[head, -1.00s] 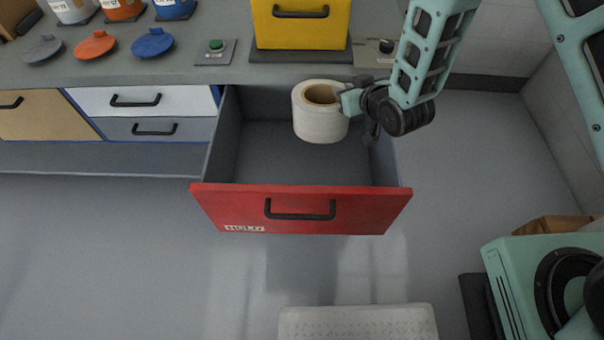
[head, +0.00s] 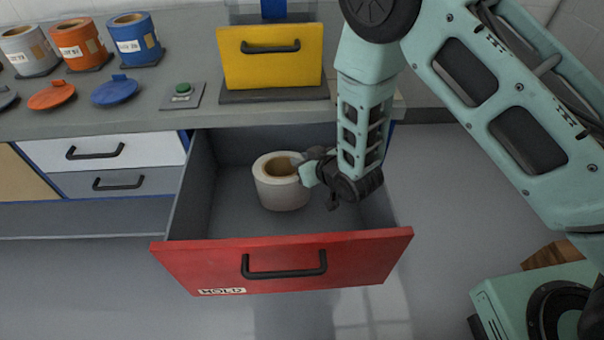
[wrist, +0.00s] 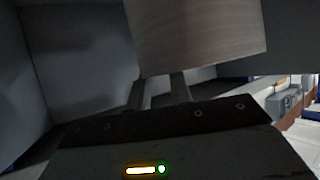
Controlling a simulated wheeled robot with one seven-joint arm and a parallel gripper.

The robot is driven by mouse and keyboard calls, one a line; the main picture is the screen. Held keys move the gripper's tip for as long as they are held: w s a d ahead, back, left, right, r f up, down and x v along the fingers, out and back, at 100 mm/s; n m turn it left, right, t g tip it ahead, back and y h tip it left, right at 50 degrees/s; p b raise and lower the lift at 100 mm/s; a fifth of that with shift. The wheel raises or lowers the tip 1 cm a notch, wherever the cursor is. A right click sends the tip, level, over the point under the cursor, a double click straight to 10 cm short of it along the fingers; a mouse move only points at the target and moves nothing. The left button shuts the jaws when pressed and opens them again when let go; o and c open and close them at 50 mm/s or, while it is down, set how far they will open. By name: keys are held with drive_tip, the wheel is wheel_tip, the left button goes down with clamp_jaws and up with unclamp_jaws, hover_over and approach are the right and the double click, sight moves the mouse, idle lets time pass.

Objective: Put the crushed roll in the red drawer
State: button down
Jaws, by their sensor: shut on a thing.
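The roll (head: 281,190) is a pale cream cylinder with a brown core, upright inside the open red drawer (head: 330,262). My gripper (head: 304,170) comes from the right and is shut on the roll's right side near its top. In the wrist view the roll (wrist: 195,35) fills the upper middle, with the fingers (wrist: 160,92) against its lower part. I cannot tell whether the roll's base touches the drawer floor. No crushing shows clearly on it.
Grey, orange and blue canisters (head: 135,42) stand at the back left, with lids in front. White (head: 105,150) and grey drawers are shut on the left. The red drawer's floor is otherwise clear.

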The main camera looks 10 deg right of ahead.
drive_tip(key=shift+f, duration=2)
drive_tip(key=c, duration=1.3)
unclamp_jaws()
drive_tip(key=shift+f, duration=0.1)
drive_tip(key=shift+o, duration=0.2)
drive_tip(key=shift+s, duration=0.15)
drive_tip(key=v, duration=1.2)
